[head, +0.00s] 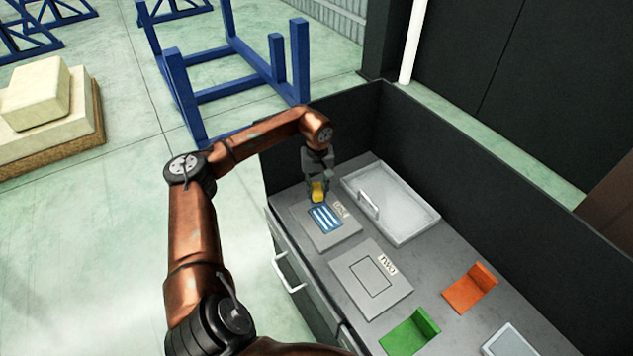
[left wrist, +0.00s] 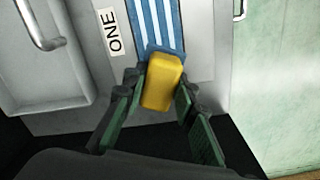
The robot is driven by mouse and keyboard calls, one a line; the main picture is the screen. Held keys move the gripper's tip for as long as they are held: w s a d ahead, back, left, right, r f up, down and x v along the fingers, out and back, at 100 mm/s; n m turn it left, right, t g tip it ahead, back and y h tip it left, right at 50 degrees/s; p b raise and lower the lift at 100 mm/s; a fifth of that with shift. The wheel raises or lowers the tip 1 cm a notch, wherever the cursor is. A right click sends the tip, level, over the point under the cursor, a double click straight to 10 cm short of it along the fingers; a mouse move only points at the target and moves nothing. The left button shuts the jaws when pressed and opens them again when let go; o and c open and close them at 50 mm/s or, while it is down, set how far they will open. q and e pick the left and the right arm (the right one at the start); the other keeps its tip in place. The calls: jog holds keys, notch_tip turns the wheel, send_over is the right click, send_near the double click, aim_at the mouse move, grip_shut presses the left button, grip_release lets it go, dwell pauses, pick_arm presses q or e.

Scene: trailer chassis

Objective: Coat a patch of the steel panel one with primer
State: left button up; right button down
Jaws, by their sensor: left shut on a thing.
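Steel panel one (head: 343,234) lies flat on the grey bench top, its "ONE" label at the right in the head view. A blue patch with white stripes (head: 325,218) covers its middle; it also shows in the left wrist view (left wrist: 160,22). My left gripper (head: 317,180) is shut on a yellow block (head: 318,192) at the patch's far edge. In the left wrist view the block (left wrist: 163,82) sits between the fingertips and hides the near end of the stripes. I cannot tell whether it touches the panel. My right gripper is not in view.
Panel two (head: 395,291) lies nearer, with an outlined, uncoated patch. A white tray (head: 415,216) with a handle is right of panel one. Dark walls (head: 480,190) rise behind the bench.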

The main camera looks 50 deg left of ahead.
pick_arm(q)
notch_tip(320, 180, up, 3)
jog(key=shift+a+f+p, duration=0.1)
jog(key=shift+p, duration=0.5)
jog(key=shift+r+p, duration=0.3)
jog(key=shift+r, duration=0.2)
